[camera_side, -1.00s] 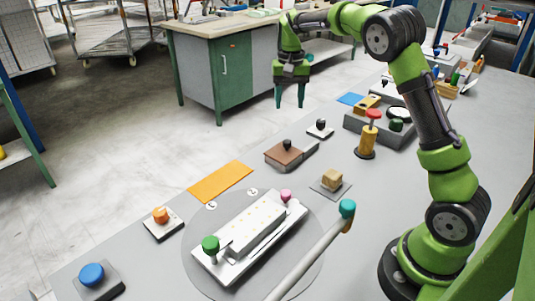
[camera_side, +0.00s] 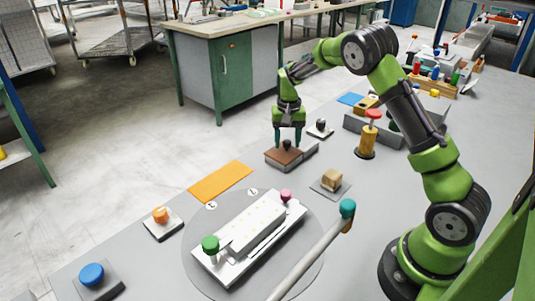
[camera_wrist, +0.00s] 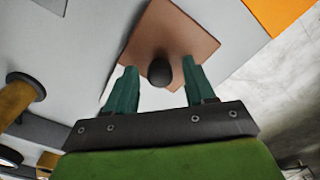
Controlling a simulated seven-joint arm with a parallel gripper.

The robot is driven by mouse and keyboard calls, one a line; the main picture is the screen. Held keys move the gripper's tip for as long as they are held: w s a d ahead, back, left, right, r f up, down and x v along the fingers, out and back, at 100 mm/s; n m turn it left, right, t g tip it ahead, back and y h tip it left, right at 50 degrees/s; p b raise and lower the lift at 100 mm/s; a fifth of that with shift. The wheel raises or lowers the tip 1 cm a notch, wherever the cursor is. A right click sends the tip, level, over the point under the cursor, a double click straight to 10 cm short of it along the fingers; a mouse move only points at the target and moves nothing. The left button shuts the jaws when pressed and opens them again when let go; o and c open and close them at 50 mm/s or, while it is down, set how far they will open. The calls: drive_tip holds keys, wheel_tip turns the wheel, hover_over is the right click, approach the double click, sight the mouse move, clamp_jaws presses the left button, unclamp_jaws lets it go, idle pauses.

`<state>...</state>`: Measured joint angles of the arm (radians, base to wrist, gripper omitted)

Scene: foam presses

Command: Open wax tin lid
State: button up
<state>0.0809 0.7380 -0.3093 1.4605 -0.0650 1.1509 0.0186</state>
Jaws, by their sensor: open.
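The wax tin is a grey box with a brown lid (camera_side: 283,156) and a dark round knob (camera_side: 287,144) on top. It stands on the grey table near its far edge. The lid lies flat on the tin. My gripper (camera_side: 287,143) is open, pointing down over the lid, with its green fingers on either side of the knob. In the wrist view the brown lid (camera_wrist: 175,30) is ahead and the dark knob (camera_wrist: 159,72) shows between the open fingertips. I cannot tell whether the fingers touch the lid.
A small block with a black knob (camera_side: 320,127) stands just behind the tin. An orange mat (camera_side: 220,181) lies to the left. A yellow post with a red top (camera_side: 369,135) stands to the right. A wooden cube (camera_side: 332,179) sits on a plate in front.

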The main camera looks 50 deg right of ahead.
clamp_jaws()
drive_tip(key=d, duration=0.9)
unclamp_jaws()
drive_tip(key=shift+a, duration=0.1)
wheel_tip(320, 180, up, 17)
idle(0.6)
